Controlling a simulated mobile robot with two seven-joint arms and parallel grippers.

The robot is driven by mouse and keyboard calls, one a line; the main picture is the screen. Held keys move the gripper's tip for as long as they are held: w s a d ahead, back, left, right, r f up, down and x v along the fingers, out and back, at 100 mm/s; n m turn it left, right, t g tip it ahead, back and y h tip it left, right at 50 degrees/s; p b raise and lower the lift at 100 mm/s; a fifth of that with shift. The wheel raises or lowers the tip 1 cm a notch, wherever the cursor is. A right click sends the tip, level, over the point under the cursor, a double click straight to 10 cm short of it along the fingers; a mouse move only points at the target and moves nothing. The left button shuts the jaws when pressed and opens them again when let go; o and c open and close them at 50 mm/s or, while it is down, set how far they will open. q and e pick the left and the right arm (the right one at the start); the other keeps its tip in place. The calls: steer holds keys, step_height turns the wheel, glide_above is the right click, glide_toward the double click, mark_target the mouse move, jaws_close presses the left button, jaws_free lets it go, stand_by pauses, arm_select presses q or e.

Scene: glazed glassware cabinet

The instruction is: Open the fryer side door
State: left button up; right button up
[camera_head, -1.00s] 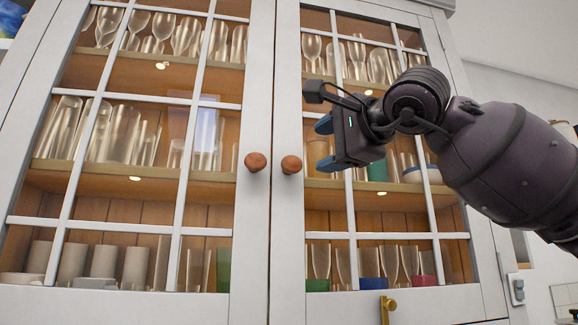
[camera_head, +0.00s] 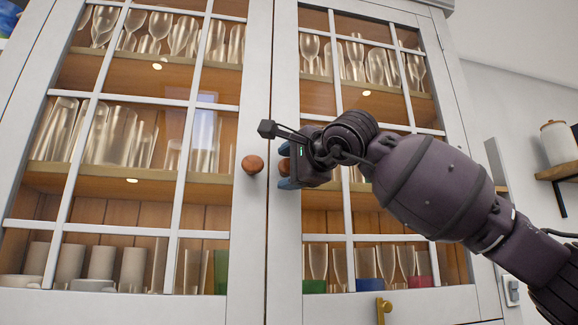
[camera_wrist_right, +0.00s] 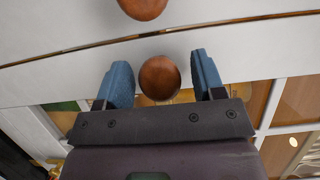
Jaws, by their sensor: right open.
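A white cabinet with two glazed doors fills the head view; both the left door (camera_head: 255,80) and the right door (camera_head: 285,70) are closed. The left door's round wooden knob (camera_head: 252,164) shows clearly, and it also shows at the top of the wrist view (camera_wrist_right: 143,8). My right gripper (camera_head: 285,168) is at the right door's knob and mostly hides it in the head view. In the wrist view the right door's knob (camera_wrist_right: 160,78) sits between the two open blue fingers, with a gap on each side. My left gripper is not in view. No fryer shows.
Glasses (camera_head: 112,135) and cups stand on shelves behind the panes. A brass handle (camera_head: 384,308) is below the right door. A wall shelf (camera_head: 560,172) with a white jar (camera_head: 558,142) is at the far right.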

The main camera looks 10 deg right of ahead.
jaws_close()
steer(key=shift+s, duration=0.15)
